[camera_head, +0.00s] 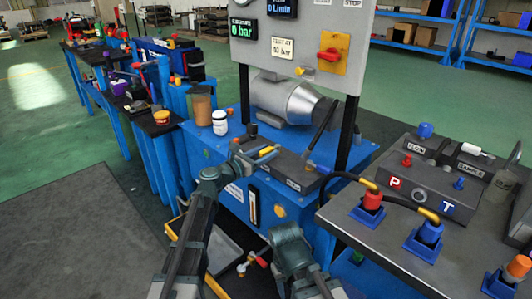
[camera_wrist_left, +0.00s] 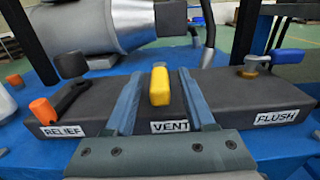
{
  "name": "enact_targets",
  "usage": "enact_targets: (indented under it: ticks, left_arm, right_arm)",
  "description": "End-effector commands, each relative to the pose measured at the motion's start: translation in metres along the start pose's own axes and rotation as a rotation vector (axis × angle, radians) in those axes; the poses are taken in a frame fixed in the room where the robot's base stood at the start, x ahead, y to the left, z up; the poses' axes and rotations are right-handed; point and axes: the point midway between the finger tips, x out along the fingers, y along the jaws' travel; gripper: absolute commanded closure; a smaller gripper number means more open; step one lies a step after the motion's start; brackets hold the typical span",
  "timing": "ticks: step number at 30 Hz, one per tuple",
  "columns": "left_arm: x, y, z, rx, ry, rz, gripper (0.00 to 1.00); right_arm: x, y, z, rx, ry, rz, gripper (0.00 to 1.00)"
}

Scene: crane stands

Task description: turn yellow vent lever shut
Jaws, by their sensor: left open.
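The yellow vent lever (camera_wrist_left: 160,86) stands on a dark manifold block above the VENT label (camera_wrist_left: 170,126) in the left wrist view. It points away from me, roughly along my fingers. My left gripper (camera_wrist_left: 160,76) is open, with one finger on each side of the lever and a visible gap on both sides. In the head view the left gripper (camera_head: 257,156) is over the left part of the block, with a bit of yellow showing by its fingers. My right arm shows low in the head view, but its fingers cannot be made out.
The RELIEF lever (camera_wrist_left: 70,90) with an orange end is on the left, and the FLUSH lever (camera_wrist_left: 270,62) with a blue handle is on the right. A grey motor (camera_head: 287,98) and a gauge panel (camera_head: 300,45) stand behind. A white jar (camera_head: 220,122) is at the left.

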Motion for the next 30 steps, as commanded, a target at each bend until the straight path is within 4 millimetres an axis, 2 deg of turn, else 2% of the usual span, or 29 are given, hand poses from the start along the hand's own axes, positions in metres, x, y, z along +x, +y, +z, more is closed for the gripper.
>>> enact_targets:
  ticks: [7, 16, 30]
  left_arm:
    - [0.0001, 0.0, 0.0, 0.0, 0.0, 0.0, 0.47]
    - [-0.0001, 0.0001, 0.0, 0.0, 0.0, 0.0, 1.0]
    - [-0.0002, 0.0001, 0.0, 0.0, 0.0, 0.0, 1.0]
  right_arm:
    - [0.0, 0.0, 0.0, 0.0, 0.0, 0.0, 0.5]
    - [0.0, 0.0, 0.0, 0.0, 0.0, 0.0, 0.5]
    - [0.0, 0.0, 0.0, 0.0, 0.0, 0.0, 0.5]
